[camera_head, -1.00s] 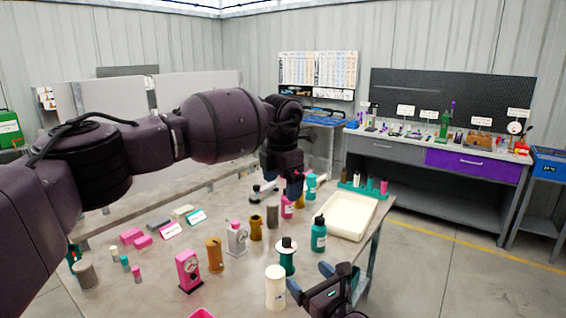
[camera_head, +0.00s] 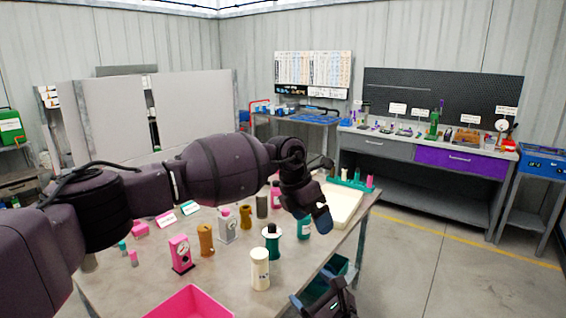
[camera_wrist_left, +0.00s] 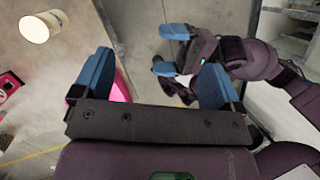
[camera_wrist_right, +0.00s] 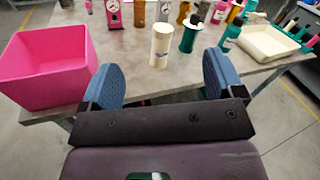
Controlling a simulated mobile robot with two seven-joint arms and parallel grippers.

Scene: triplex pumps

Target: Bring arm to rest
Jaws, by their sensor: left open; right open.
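My left arm reaches across the table in the head view. Its gripper (camera_head: 315,215) hangs over the right part of the table. In the left wrist view the left gripper (camera_wrist_left: 150,80) has its blue fingers wide apart with nothing between them. My right gripper (camera_head: 325,305) is at the bottom of the head view, in front of the table's near edge. In the right wrist view the right gripper (camera_wrist_right: 162,85) is open and empty, facing the table edge.
A cream cylinder (camera_head: 260,268) and a teal-and-black part (camera_head: 271,243) stand near the front edge. A pink bin (camera_wrist_right: 45,65) sits at the table's near edge. A cream tray (camera_head: 345,207) lies at the right. Several pump parts stand behind. Floor right of the table is clear.

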